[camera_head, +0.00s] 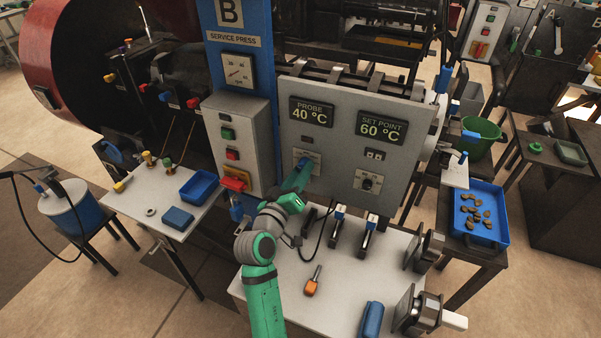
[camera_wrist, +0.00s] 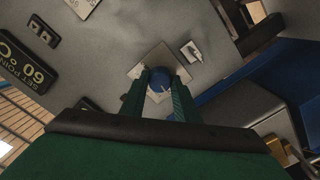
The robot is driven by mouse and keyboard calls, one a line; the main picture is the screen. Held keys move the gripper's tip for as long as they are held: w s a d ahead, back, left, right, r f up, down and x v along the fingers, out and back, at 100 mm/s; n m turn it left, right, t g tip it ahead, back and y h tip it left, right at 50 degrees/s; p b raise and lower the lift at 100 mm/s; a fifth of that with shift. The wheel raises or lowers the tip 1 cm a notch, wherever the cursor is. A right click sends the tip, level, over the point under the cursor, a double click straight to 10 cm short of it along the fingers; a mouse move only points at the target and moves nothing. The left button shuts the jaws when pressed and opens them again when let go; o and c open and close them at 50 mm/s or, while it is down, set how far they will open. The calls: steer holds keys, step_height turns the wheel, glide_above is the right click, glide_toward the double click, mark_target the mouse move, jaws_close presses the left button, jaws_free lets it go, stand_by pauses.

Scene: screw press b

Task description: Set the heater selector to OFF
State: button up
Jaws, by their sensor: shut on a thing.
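A grey control panel (camera_head: 340,165) stands upright behind the white table. A blue selector knob (camera_wrist: 158,84) sits on a light label plate (camera_wrist: 158,62) on that panel. My gripper (camera_wrist: 158,92) is shut on the blue knob, one finger on each side, and stays at the panel face. In the head view my gripper (camera_head: 303,168) covers most of the knob, and part of its plate (camera_head: 308,155) shows above. The plate's lettering is too small to read, and the knob's pointer direction cannot be told.
The panel has a PROBE display (camera_head: 311,112) reading 40 °C and a SET POINT display (camera_head: 381,127) reading 60 °C. A black knob (camera_head: 368,182) is to the right. A grey box with buttons (camera_head: 240,140) stands left. An orange-handled tool (camera_head: 312,286) lies on the table.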

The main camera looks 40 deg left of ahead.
steer(key=o, duration=1)
steer(key=shift+o, duration=0.2)
steer(key=v, duration=1.1)
